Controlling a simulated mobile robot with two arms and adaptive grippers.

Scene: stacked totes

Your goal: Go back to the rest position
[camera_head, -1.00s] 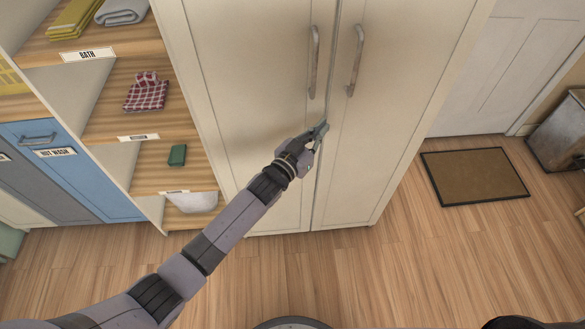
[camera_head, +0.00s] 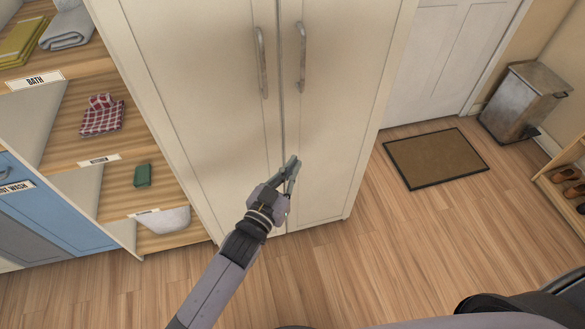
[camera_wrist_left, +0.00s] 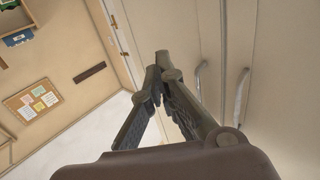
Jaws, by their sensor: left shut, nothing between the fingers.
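My left gripper (camera_head: 291,168) is shut and empty in the head view. It is in front of the lower part of a tall cream cabinet (camera_head: 205,110), below its two handles. In the left wrist view the fingertips (camera_wrist_left: 162,65) meet, with nothing between them. The cabinet's doors are closed, and its metal handles (camera_head: 262,62) (camera_head: 302,58) are apart from the gripper. My right gripper is not in view.
Open shelves (camera_head: 70,140) with folded cloths, a green block (camera_head: 142,175) and a white bowl (camera_head: 165,219) stand at left. A brown doormat (camera_head: 436,158), metal bin (camera_head: 523,100) and shoe rack (camera_head: 560,178) are at right. The wooden floor in front is clear.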

